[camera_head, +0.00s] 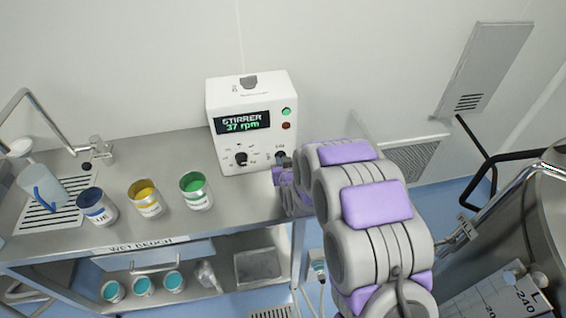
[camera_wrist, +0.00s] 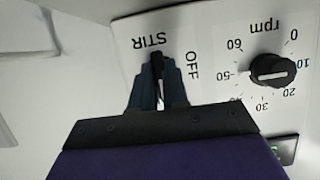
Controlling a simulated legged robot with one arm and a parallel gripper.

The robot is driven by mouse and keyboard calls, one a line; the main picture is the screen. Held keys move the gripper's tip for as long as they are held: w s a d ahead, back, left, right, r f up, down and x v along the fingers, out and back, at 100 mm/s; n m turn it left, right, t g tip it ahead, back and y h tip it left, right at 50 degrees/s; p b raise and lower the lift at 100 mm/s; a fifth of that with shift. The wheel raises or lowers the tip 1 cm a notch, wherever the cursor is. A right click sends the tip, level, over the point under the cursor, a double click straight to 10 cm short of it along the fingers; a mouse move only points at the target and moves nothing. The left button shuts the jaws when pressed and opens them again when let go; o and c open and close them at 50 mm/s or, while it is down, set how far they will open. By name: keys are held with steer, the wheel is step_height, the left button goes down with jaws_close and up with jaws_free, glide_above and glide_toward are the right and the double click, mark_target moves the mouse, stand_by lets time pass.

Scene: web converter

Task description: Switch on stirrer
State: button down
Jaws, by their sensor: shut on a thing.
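The white stirrer control box (camera_head: 228,88) stands at the back right of the bench. Its display (camera_head: 242,122) reads "STIRRER 37 rpm". A green lamp (camera_head: 286,111) looks bright, above a dark red one (camera_head: 286,126). In the wrist view, upside down, my gripper (camera_wrist: 158,82) is shut on the black STIR/OFF switch (camera_wrist: 157,62). The fingers hide much of the switch; its upper end shows near the word STIR. The rpm knob (camera_wrist: 272,70) is beside it, apart from the fingers. In the head view my gripper (camera_head: 281,170) is at the box's lower right corner, partly hidden by my arm.
Blue (camera_head: 96,206), yellow (camera_head: 146,197) and green (camera_head: 195,190) paint cans stand open on the steel bench (camera_head: 115,218), left of my arm. A large steel vessel (camera_head: 520,215) stands at the right.

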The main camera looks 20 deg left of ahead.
steer(key=shift+w+r, duration=0.2)
steer(key=shift+r, duration=0.2)
steer(key=c, duration=1.4)
jaws_free()
steer(key=shift+o, duration=1.3)
steer(key=shift+s+f, duration=0.1)
steer(key=shift+f, duration=0.15)
steer(key=p+v, duration=0.4)
steer(key=v, duration=0.5)
steer(key=shift+s+d+r+p, duration=0.15)
steer(key=shift+p, duration=0.25)
